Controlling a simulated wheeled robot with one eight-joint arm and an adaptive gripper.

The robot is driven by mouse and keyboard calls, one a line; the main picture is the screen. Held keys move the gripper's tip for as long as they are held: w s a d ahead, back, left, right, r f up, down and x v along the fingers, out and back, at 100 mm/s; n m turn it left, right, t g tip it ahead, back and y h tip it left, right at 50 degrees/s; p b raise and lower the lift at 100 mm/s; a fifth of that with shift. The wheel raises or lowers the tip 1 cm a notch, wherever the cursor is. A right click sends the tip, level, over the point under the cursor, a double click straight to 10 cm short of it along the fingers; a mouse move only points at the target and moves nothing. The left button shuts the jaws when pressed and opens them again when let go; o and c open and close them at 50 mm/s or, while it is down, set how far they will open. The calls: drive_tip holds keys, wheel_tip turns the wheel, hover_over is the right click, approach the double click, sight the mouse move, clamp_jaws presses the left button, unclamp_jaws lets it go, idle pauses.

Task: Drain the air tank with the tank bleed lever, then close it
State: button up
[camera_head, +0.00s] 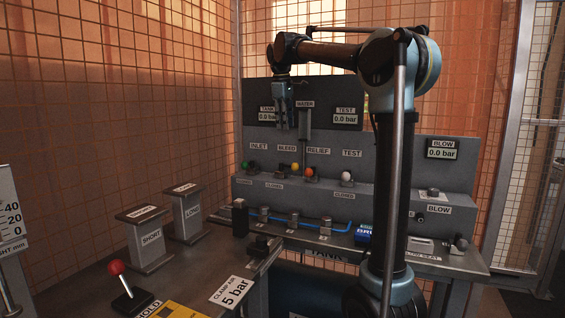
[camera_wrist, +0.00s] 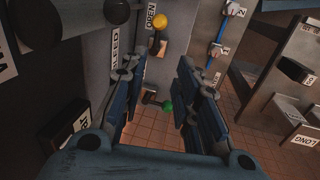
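The bleed lever has a yellow knob (camera_head: 295,167) on the valve bench, near the BLEED label (camera_head: 287,148). In the wrist view the yellow knob (camera_wrist: 159,20) is at the top, right beside an OPEN label (camera_wrist: 150,15). The TANK display (camera_head: 267,116) reads 0.0 bar. My gripper (camera_head: 286,118) hangs above the lever row, in front of the upper panel, pointing down. In the wrist view my gripper (camera_wrist: 158,78) has its fingers apart with nothing between them. The yellow knob is beyond the fingers, not touched.
The inlet's green knob (camera_head: 245,164) is left of the bleed lever; an orange knob (camera_head: 309,172) and a white knob (camera_head: 346,177) are to its right. A blue hose (camera_head: 310,222) runs below. SHORT (camera_head: 148,238) and LONG (camera_head: 187,213) stands are at front left.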

drive_tip(key=shift+n, duration=0.3)
drive_tip(key=w+f, duration=0.1)
drive_tip(key=f, duration=0.4)
drive_tip(key=w+f, duration=0.2)
drive_tip(key=f, duration=0.4)
drive_tip(key=w+f, duration=0.1)
drive_tip(key=f, duration=0.4)
drive_tip(key=shift+w+a+f, duration=0.2)
drive_tip(key=shift+a, duration=0.05)
clamp_jaws()
